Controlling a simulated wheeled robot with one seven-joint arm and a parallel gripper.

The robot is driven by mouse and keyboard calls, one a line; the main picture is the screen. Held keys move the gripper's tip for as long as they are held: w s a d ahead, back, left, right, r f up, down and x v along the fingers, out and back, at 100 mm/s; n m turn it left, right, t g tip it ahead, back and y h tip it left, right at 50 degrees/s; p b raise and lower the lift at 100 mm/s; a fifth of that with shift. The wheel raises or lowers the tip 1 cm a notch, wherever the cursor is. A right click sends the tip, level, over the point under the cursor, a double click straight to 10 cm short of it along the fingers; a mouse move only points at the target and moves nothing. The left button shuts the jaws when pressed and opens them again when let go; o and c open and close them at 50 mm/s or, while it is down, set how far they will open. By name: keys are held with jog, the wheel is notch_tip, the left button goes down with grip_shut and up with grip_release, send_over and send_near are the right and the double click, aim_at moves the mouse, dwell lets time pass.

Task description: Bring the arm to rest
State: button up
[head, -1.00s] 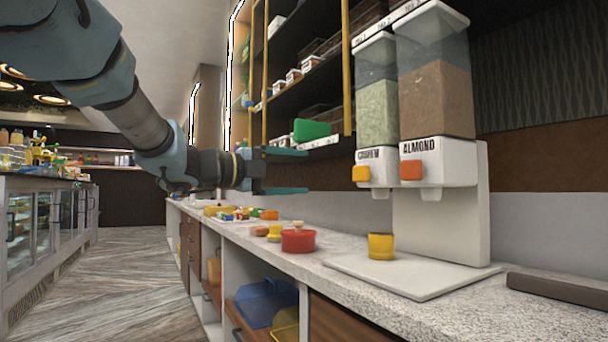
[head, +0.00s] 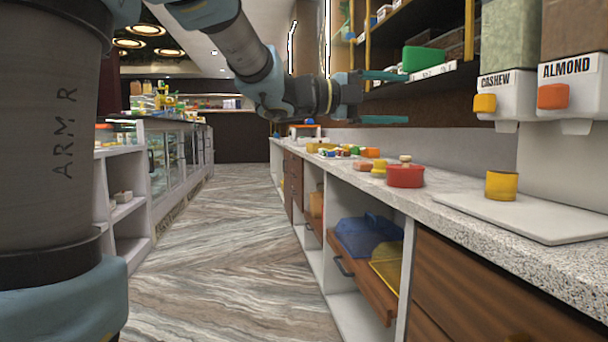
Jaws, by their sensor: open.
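My gripper (head: 386,97) is open and empty, its two teal fingers spread one above the other and pointing right. It hangs in the air above the back part of the right counter (head: 466,200), apart from everything on it. My arm reaches to it from the upper left of the head view, with a thick link close to the camera at the left.
Cashew (head: 500,100) and almond (head: 553,96) dispensers stand at right. A yellow cup (head: 502,185) is on a white board (head: 541,222). A red pot (head: 405,176) sits farther back. A drawer with blue scoop (head: 366,236) stands out. The aisle floor (head: 222,265) is clear.

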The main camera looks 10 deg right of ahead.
jog(key=w+a+f+n+t+y, duration=0.3)
jog(key=w+a+f+n+t, duration=0.2)
jog(key=w+n, duration=0.2)
jog(key=w+a+f+n+t+y, duration=0.2)
jog(key=w+a+f+n+t, duration=0.35)
jog(key=w+n, duration=0.2)
jog(key=w+a+f+n+t+y, duration=0.2)
jog(key=w+a+f+n+y, duration=0.1)
jog(key=a+f+n+y, duration=0.35)
jog(key=s+a+f+n+g+y, duration=0.25)
jog(key=a+f+n, duration=0.25)
jog(key=a+f, duration=0.5)
jog(key=s+a+f+n+g+y, duration=0.2)
jog(key=s+a+f+n+g, duration=0.25)
jog(key=s+a+f, duration=0.35)
jog(key=s+a+f+n+g+y, duration=0.25)
jog(key=s+f+n, duration=0.25)
jog(key=s, duration=0.5)
notch_tip(320, 180, up, 21)
jog(key=p, duration=2.1)
jog(key=shift+a+h, duration=0.35)
jog(key=shift+a, duration=0.05)
jog(key=shift+w, duration=0.1)
